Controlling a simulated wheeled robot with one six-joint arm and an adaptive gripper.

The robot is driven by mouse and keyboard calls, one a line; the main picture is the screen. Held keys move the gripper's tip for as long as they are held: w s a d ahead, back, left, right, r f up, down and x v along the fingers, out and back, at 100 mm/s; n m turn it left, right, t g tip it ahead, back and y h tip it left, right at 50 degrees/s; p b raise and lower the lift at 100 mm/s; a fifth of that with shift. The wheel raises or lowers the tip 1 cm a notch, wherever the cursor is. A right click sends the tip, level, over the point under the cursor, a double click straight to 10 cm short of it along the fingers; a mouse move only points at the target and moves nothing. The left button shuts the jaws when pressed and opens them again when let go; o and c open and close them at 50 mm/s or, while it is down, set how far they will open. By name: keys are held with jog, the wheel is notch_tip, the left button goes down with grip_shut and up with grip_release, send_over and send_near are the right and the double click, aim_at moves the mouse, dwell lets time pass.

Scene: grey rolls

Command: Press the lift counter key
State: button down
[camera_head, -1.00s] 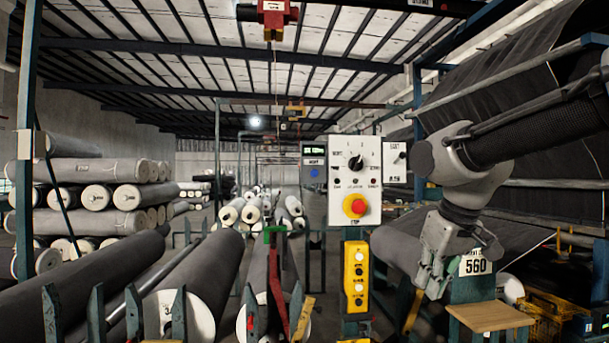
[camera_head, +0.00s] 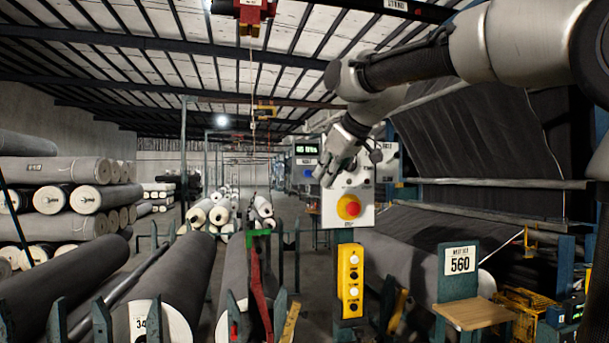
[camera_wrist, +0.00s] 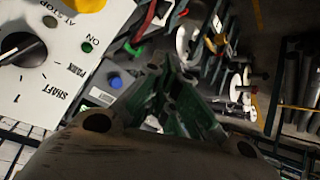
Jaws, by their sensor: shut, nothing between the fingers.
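The counter box (camera_head: 306,149) has a lit green display and stands just left of the white control panel (camera_head: 335,218). A blue round key (camera_wrist: 114,82) with a white label shows left of my fingertips in the wrist view. My gripper (camera_head: 325,176) is shut and empty. In the head view it overlaps the right side of the counter box and the top of the panel. Its green-grey fingers (camera_wrist: 176,72) also show in the wrist view, apart from the blue key in the picture. I cannot tell the depth gap. The panel's dial is hidden by my gripper in the head view.
A red stop knob on yellow (camera_head: 348,207) sits on the panel. A yellow button box (camera_head: 351,281) is below it. Fabric rolls (camera_head: 185,285) lie in front at left, with more stacked (camera_head: 70,185) behind. The aisle behind is open.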

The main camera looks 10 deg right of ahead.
aim_at(307, 173)
jog(key=shift+w, duration=0.15)
jog(key=w, duration=0.8)
jog(key=shift+w, duration=0.25)
jog(key=shift+w, duration=0.1)
dwell(1.4)
jog(key=shift+w, duration=0.3)
jog(key=shift+w, duration=0.5)
dwell(0.6)
dwell(0.3)
jog(key=shift+s+f, duration=0.1)
jog(key=shift+s, duration=0.8)
jog(key=shift+s, duration=0.1)
